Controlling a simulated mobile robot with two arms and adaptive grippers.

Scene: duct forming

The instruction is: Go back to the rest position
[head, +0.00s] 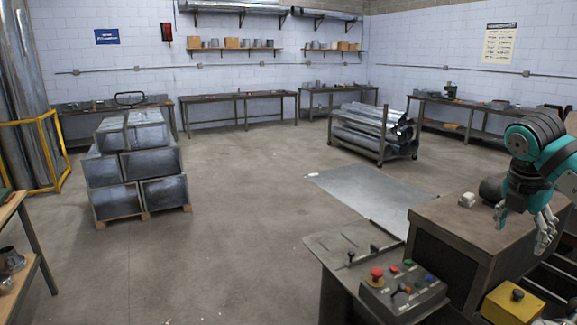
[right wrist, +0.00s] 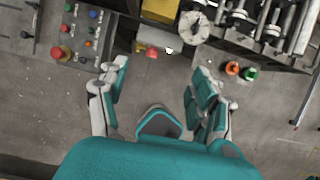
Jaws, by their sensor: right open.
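My right gripper (head: 522,232) hangs at the right of the head view, fingers pointing down, in front of the brown machine cabinet (head: 448,228). The gripper is open and empty. My left gripper is in neither view.
A control panel (head: 403,290) with a red mushroom button (head: 376,275) stands low in front, also seen in the wrist view (right wrist: 78,35). A yellow box (head: 512,303) is below my right gripper. Stacked ducts (head: 110,202) stand left. The middle floor (head: 235,220) is clear.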

